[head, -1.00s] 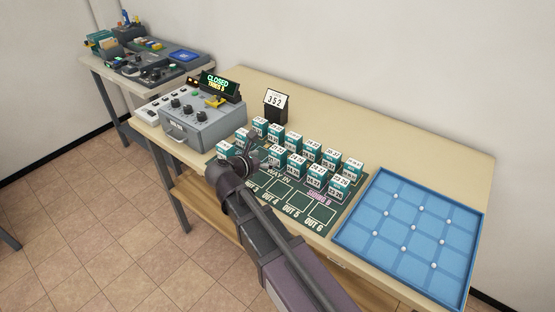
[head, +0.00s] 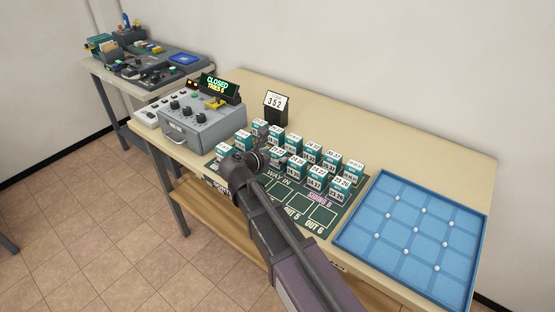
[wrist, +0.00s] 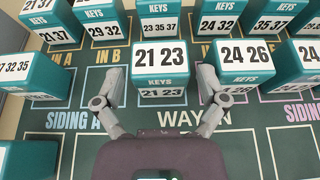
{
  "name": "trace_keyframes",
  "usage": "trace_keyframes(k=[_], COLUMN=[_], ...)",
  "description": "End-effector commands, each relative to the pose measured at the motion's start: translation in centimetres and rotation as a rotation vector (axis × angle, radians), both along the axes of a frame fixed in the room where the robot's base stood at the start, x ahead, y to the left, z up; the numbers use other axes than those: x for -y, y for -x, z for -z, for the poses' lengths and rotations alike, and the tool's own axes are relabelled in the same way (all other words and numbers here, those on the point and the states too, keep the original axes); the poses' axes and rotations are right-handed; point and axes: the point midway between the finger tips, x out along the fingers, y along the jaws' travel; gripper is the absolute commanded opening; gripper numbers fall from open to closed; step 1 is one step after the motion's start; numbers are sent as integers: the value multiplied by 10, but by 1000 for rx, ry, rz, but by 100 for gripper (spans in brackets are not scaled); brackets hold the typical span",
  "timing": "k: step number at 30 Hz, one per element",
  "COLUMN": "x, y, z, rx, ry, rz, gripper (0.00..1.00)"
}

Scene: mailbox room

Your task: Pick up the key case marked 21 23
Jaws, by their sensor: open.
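The key case marked 21 23 (wrist: 160,68) is a teal box with a white label, upright on the dark green board in the middle of the wrist view. My gripper (wrist: 160,88) is open, with one finger on each side of this case near its front. The case is not between closed fingers, and I cannot tell whether either finger touches it. In the head view my gripper (head: 268,146) is low among the cases and partly hides those near it.
The case marked 24 26 (wrist: 243,62) stands close beside the right finger. Further cases stand behind and to the left. A blue tray (head: 354,238) with white pegs is on the right of the table. A grey control box (head: 204,130) and a 352 sign (head: 275,104) stand at left and back.

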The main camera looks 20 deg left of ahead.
Motion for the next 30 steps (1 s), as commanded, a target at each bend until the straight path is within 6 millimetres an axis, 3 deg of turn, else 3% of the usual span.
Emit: trace_keyframes(k=[7, 24, 26, 30], x=[7, 8, 8, 8], y=[-19, -20, -20, -20], z=[9, 9, 9, 9], rx=[0, 0, 0, 0], ry=[-1, -1, -1, -1], rz=[0, 0, 0, 0], gripper=[91, 91, 77, 35])
